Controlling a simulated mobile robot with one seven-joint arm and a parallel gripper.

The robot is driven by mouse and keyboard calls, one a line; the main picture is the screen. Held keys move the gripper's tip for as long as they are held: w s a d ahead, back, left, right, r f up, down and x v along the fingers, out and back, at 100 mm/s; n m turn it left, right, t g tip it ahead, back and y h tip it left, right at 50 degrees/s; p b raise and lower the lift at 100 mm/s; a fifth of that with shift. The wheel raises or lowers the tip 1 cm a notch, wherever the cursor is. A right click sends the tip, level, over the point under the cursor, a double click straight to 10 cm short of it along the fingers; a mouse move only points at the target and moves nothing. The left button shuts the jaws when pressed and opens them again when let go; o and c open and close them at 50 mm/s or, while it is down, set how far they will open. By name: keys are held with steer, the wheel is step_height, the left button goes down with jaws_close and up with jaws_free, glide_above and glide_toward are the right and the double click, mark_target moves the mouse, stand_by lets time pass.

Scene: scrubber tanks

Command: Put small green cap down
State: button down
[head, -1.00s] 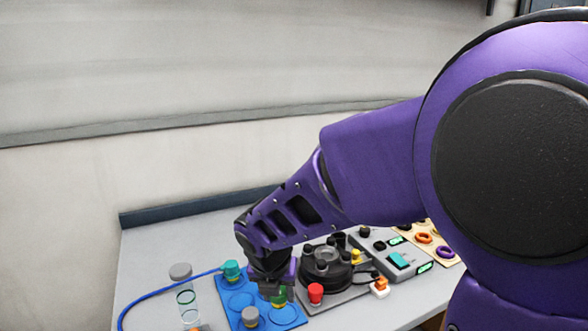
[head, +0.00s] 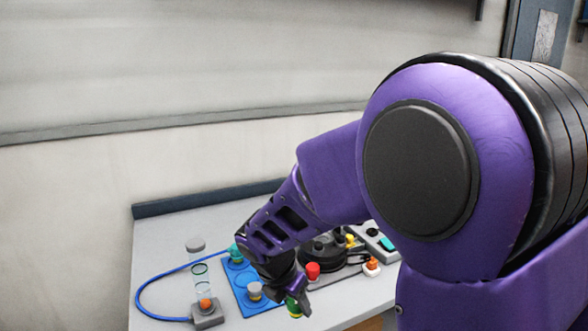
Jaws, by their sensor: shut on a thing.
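My gripper (head: 296,297) is shut on the small green cap (head: 294,310), which has a yellowish band. The gripper covers part of the cap. It holds the cap just right of the blue mat's near right corner, close to the table's front edge. Whether the cap touches the table I cannot tell. The blue mat (head: 232,274) has round marked places; a teal cap (head: 236,255) and a grey-topped piece (head: 254,290) stand on it. My arm hides part of the mat.
A clear tube with a grey top (head: 195,244) stands left of the mat, by a grey block with an orange knob (head: 205,305). A blue hose (head: 142,294) curves at left. A red cap (head: 313,271), a black round device (head: 322,250) and an orange-white piece (head: 372,265) lie right.

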steer(key=d+f+m+g+y, duration=0.1)
steer(key=d+f+m+g, duration=0.3)
steer(key=m, duration=1)
steer(key=d+f+m+g+y, duration=0.1)
steer(key=d+f+m+g, duration=0.3)
steer(key=d+m, duration=0.5)
step_height(320, 180, down, 2)
steer(key=m, duration=0.5)
steer(key=shift+s+d+f+m+y+p, duration=0.2)
steer(key=shift+s+d+m+y+p, duration=0.1)
steer(key=shift+s+y+p, duration=0.1)
steer(key=shift+w+d, duration=0.15)
steer(key=shift+d, duration=0.1)
